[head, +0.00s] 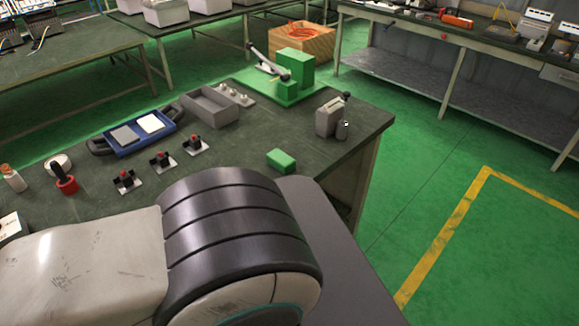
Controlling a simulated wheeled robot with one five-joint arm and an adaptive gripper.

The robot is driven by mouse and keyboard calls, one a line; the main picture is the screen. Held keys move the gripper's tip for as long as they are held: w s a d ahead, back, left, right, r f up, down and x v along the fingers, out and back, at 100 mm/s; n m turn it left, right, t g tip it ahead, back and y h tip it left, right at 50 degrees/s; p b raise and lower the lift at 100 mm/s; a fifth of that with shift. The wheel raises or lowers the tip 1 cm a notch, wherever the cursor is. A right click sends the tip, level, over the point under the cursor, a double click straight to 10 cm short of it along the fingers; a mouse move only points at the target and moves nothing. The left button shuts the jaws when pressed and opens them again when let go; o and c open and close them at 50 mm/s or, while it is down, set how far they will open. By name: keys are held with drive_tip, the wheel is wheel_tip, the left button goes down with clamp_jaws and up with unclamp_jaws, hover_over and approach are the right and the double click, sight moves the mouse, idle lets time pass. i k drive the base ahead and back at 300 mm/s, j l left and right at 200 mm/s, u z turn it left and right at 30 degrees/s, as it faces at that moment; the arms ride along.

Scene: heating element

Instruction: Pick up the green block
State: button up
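A small green block (281,160) lies on the dark green tabletop (235,150), near the table's right front edge. It sits just beyond my large grey and white arm, which fills the lower middle of the head view. Its top and front faces show, and nothing is seen touching it. A larger green fixture (294,70) with taller block shapes on a green base stands farther back on the same table. My gripper is not seen in the head view.
A grey clamp-like device (331,117) stands right of the block. Several small red-topped switches (161,160), a blue tray (138,134) and a grey open box (209,107) are to the left. A wooden crate (301,42) is behind. Open green floor lies right.

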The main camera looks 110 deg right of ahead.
sight(281, 162)
drive_tip(key=z, duration=0.45)
drive_tip(key=k+z, duration=0.1)
drive_tip(key=z, duration=1.3)
drive_tip(key=l+z, duration=0.1)
drive_tip(key=z, duration=0.35)
drive_tip(key=k+l+z, duration=0.1)
drive_tip(key=z, duration=0.85)
drive_tip(key=l+z, duration=0.1)
drive_tip(key=z, duration=0.35)
